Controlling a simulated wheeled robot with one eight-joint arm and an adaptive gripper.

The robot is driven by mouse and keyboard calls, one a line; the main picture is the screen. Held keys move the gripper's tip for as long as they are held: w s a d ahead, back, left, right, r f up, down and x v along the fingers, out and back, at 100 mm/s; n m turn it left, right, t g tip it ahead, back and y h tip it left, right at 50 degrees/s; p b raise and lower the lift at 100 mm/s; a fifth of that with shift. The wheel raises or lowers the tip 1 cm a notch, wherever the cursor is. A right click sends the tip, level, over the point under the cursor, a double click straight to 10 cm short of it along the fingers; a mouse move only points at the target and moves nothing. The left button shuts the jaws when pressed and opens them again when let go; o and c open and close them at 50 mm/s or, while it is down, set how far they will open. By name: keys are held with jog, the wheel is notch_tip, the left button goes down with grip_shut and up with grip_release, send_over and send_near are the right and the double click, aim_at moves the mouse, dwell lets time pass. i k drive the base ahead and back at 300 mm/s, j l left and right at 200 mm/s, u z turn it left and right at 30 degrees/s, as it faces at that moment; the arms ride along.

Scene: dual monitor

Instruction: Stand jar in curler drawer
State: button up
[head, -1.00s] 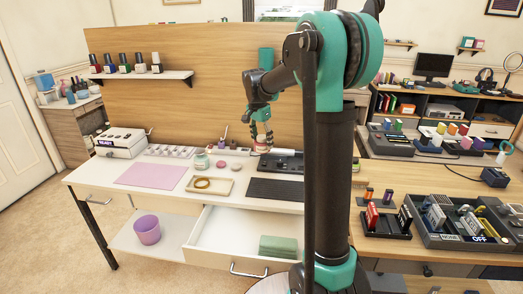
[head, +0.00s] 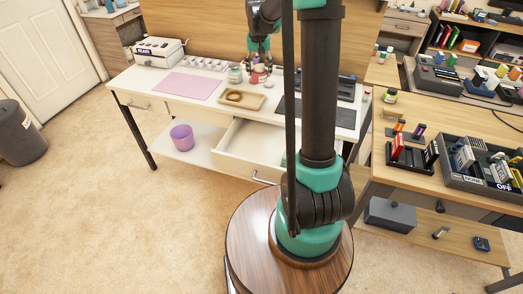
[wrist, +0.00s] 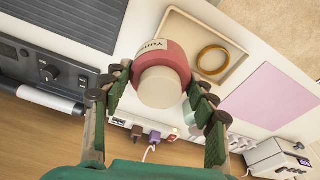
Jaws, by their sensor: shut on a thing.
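My gripper (wrist: 160,82) is shut on a red-pink jar (wrist: 174,55) with a cream lid (wrist: 160,87) and a white label, in the wrist view. In the head view the jar (head: 258,77) shows under my gripper (head: 260,66), at the back of the white desk behind the tan tray. I cannot tell how far it is above the desktop. The open white drawer (head: 235,145) is below the desk's front edge. My arm hides its right part, where a small bit of green (head: 284,160) shows.
A tan tray (head: 263,101) with a gold ring, a pale-lidded jar (head: 235,73) and a pink mat (head: 187,86) are left of the gripper. A dark device (wrist: 45,75) with a white rod is close by. A purple bin (head: 182,137) stands on the lower shelf.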

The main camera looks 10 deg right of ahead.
aim_at(253, 156)
jog(key=k+l+u, duration=0.1)
jog(key=l+u, duration=0.15)
jog(key=k+l+u, duration=0.1)
jog(key=l+u, duration=0.15)
jog(key=k+l+u, duration=0.3)
jog(key=k+l, duration=0.1)
jog(key=l, duration=0.35)
